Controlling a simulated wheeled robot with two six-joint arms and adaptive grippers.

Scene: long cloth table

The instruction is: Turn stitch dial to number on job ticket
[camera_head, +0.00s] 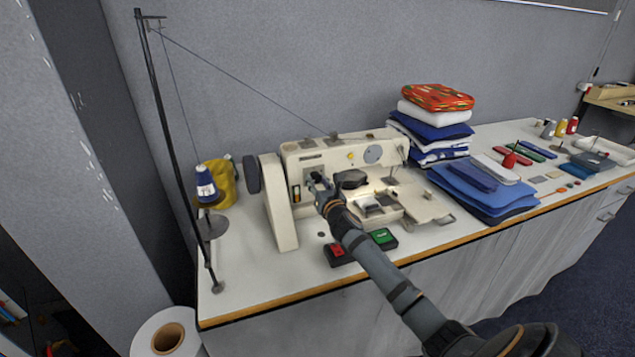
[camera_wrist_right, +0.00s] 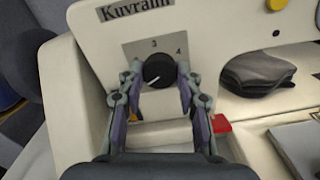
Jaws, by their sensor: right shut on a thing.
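The stitch dial is a round black knob (camera_wrist_right: 158,71) with a white pointer line, on the front plate of the cream sewing machine (camera_head: 283,215). In the right wrist view the line points to the lower left. The printed numbers 3 and 4 show above the knob; other numbers are hidden by the fingers. My right gripper (camera_wrist_right: 158,82) is shut on the knob, one finger on each side. In the head view this gripper (camera_head: 318,182) is at the machine's front and mostly covers the dial. I cannot make out a job ticket. My left gripper is not in view.
A thread stand (camera_head: 160,110) with a blue spool (camera_head: 205,182) stands left of the machine. A red and green switch box (camera_head: 382,238) lies below my right arm. Folded cloths (camera_head: 480,185) are to the right. The table's front left is clear.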

